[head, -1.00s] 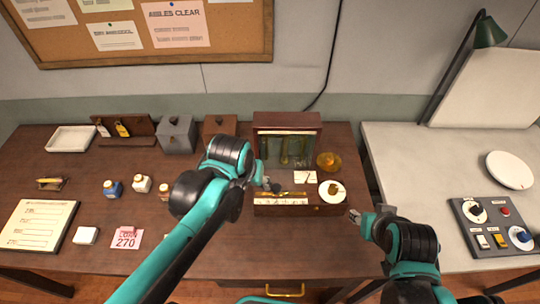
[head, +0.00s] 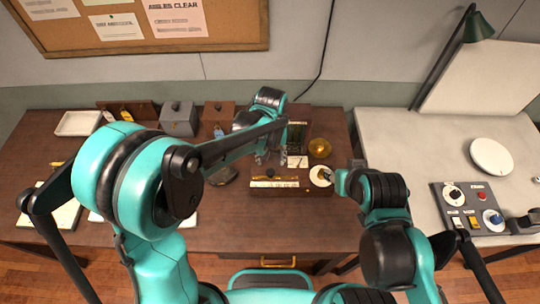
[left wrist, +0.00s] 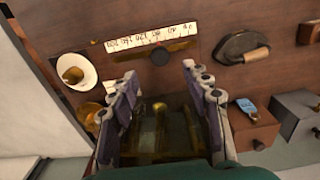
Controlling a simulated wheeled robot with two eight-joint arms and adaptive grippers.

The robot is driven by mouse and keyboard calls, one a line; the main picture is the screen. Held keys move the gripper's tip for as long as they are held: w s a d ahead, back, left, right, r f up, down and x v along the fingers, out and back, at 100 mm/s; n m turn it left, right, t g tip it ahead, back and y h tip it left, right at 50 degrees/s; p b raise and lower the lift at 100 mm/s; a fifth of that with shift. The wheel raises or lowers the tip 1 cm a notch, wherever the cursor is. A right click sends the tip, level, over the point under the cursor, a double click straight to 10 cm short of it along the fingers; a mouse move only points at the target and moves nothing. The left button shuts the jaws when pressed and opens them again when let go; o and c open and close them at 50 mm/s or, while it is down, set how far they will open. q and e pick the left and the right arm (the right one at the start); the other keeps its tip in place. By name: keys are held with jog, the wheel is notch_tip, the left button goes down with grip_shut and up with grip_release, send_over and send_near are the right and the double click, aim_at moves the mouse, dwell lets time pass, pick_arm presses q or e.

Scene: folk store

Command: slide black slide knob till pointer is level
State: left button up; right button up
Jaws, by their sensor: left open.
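A dark wood balance (head: 275,190) stands on the brown table, with a pale numbered scale strip (head: 274,184) and a brass bar along its front. The strip also shows in the left wrist view (left wrist: 150,37). A small black knob (head: 270,172) sits at the bar in the head view. My left gripper (head: 270,160) is open and empty, just behind the knob; its fingers (left wrist: 157,74) frame the brass parts inside the cabinet in the left wrist view. The pointer is too small to read. My right gripper (head: 334,178) is beside the white pan (head: 320,176); its jaws are unclear.
A brass bowl (head: 320,147) stands right of the balance cabinet. A dark iron with a wooden handle (left wrist: 243,48) stands to the balance's left. Wooden and grey boxes (head: 180,119) stand behind. A control panel (head: 468,206) lies on the pale table at right.

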aim_at(271, 171)
pick_arm(q)
notch_tip(271, 171, down, 9)
jog(key=b, duration=0.5)
jog(key=shift+r+b, duration=0.15)
jog(key=shift+b, duration=0.15)
jog(key=shift+r, duration=0.25)
jog(key=shift+f, duration=0.1)
jog(key=c, duration=0.8)
